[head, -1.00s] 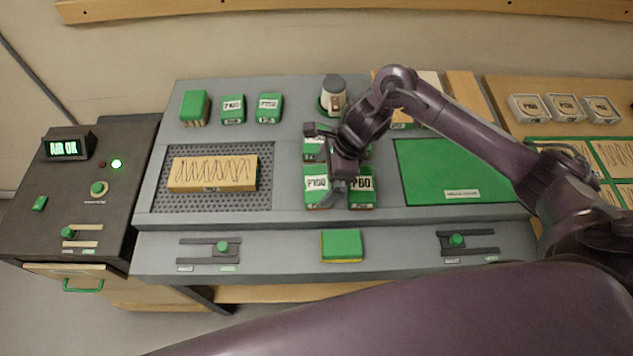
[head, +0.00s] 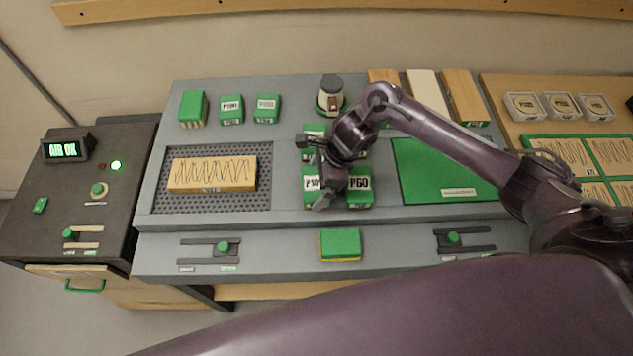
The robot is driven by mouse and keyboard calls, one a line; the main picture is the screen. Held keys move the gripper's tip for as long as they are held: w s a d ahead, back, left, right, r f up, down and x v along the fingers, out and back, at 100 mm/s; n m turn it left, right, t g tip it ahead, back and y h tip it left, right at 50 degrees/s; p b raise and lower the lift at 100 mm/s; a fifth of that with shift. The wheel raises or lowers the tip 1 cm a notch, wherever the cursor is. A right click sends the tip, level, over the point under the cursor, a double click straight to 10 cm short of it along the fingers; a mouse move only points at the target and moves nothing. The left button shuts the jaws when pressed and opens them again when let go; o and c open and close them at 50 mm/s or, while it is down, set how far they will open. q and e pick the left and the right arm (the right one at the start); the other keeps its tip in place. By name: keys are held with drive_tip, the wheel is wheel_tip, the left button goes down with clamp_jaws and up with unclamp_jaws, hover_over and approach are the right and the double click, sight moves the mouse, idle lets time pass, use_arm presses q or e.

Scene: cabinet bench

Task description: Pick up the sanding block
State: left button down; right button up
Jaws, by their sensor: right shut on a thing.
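My right gripper (head: 323,200) points down at the left block of the front pair in the middle of the bench. It is shut on that green block (head: 311,184), whose white label is partly covered and reads "P10…". I cannot tell whether the block is clear of the bench. A green block labelled P60 (head: 360,187) stands close on its right. Two more green blocks behind are mostly hidden by my wrist. A green block with a yellow underside (head: 340,243) lies on the front ledge. Which one is the sanding block is not marked. My left gripper is not in view.
A wooden piece with scribbles (head: 212,174) lies on the perforated panel (head: 262,192). Three green blocks (head: 232,110) stand at the back left. A white-and-dark canister (head: 331,95) stands behind my wrist. A green mat (head: 425,180) lies clear to the right.

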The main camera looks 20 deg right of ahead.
wheel_tip(320, 180, up, 20)
idle(0.5)
